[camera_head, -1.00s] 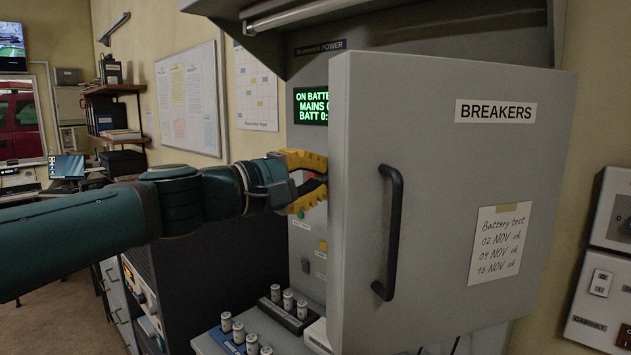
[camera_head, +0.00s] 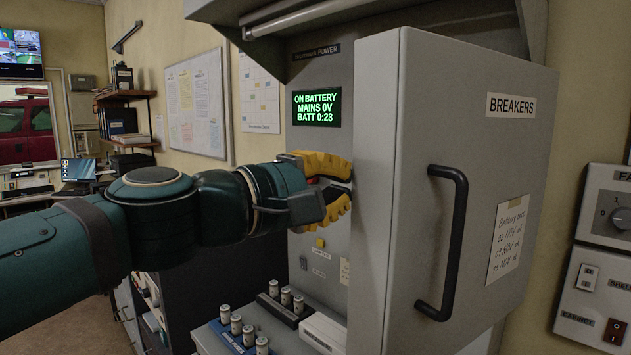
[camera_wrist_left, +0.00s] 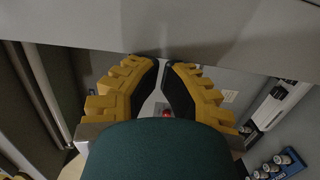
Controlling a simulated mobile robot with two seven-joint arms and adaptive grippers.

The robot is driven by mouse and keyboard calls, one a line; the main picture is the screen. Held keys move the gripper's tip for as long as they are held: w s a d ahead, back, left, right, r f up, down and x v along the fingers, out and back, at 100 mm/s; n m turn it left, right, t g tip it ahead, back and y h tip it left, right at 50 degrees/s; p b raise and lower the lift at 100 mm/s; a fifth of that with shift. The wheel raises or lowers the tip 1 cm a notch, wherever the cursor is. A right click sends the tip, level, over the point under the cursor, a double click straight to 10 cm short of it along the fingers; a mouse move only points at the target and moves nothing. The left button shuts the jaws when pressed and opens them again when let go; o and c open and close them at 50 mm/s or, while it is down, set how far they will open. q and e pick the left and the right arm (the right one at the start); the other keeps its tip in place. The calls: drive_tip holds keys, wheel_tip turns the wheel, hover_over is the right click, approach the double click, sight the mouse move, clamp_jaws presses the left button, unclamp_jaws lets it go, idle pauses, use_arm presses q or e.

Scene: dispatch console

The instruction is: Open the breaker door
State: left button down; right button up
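The grey breaker cabinet stands at right in the head view. Its breaker door (camera_head: 483,135) carries a BREAKERS label, a black vertical handle (camera_head: 455,240) and a handwritten note. My right gripper is not in view.
A lit battery display (camera_head: 317,107) is on the panel behind my left gripper. Several small cylinders (camera_head: 237,325) stand in holders on the shelf below. Switch panels (camera_head: 600,290) are on the wall at far right. An overhead hood (camera_head: 350,20) juts out above.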

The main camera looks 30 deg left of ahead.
use_arm(q)
drive_tip(key=shift+s+d, duration=0.4)
drive_tip(key=shift+d, duration=0.35)
drive_tip(key=shift+s+d, duration=0.45)
drive_tip(key=shift+d, duration=0.25)
drive_tip(key=shift+s+d, duration=0.4)
drive_tip(key=shift+d, duration=0.35)
drive_tip(key=shift+w+a, duration=0.1)
drive_tip(key=shift+w+a, duration=0.15)
drive_tip(key=shift+a, duration=0.05)
approach(367, 192)
drive_tip(key=shift+s+a+r, duration=0.1)
drive_tip(key=shift+s+r, duration=0.05)
drive_tip(key=shift+s, duration=0.3)
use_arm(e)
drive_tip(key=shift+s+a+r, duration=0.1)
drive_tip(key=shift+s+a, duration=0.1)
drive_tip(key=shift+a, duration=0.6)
